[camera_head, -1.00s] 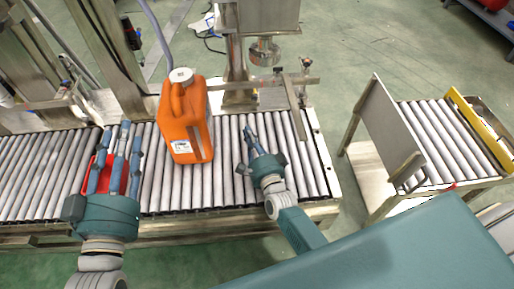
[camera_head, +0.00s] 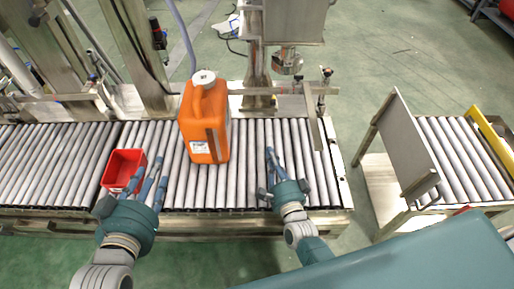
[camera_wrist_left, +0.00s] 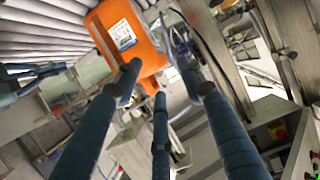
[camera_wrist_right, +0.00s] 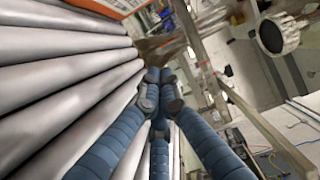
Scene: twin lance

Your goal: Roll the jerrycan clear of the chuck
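The orange jerrycan (camera_head: 208,125) stands upright on the roller conveyor (camera_head: 245,185), with a pale cap (camera_head: 204,78) on top. The metal chuck (camera_head: 287,64) hangs under a steel housing, right of and behind the jerrycan, apart from it. My left gripper (camera_head: 152,170) is empty, fingers spread, low and left of the jerrycan. In the left wrist view the jerrycan (camera_wrist_left: 125,40) lies beyond the fingers. My right gripper (camera_head: 271,152) is right of the jerrycan, apart from it. Its fingertips are together in the right wrist view (camera_wrist_right: 158,90), with nothing seen between them. An orange edge (camera_wrist_right: 105,6) shows there.
A red open box (camera_head: 123,168) sits on the rollers beside my left gripper. A clamp frame (camera_head: 318,105) stands at the conveyor's right end. A separate roller cart with an upright plate (camera_head: 405,145) is further right, across a gap.

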